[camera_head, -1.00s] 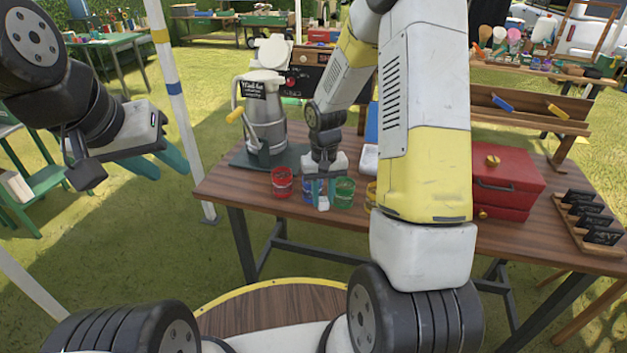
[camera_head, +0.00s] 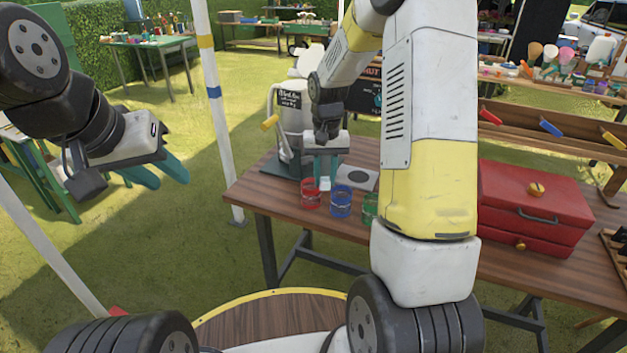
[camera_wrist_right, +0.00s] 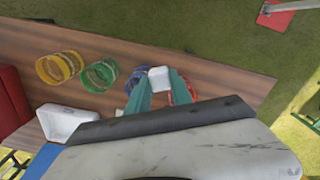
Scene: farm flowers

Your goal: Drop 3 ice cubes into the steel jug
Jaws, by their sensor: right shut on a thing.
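The steel jug (camera_head: 293,128) stands on a dark base at the table's back left, with a black label. My right arm and gripper partly hide it. My right gripper (camera_head: 322,180) points down with its teal fingers shut on a white ice cube (camera_head: 325,184), in front of and to the right of the jug. In the right wrist view the cube (camera_wrist_right: 158,79) sits between the fingertips. My left gripper (camera_head: 160,174) is open and empty, off to the left of the table.
Red (camera_head: 311,194), blue (camera_head: 341,201) and green (camera_head: 370,208) cups stand near the table's front edge, close to the right gripper. A white container (camera_wrist_right: 66,121) shows in the right wrist view. A red toolbox (camera_head: 535,210) stands at the right.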

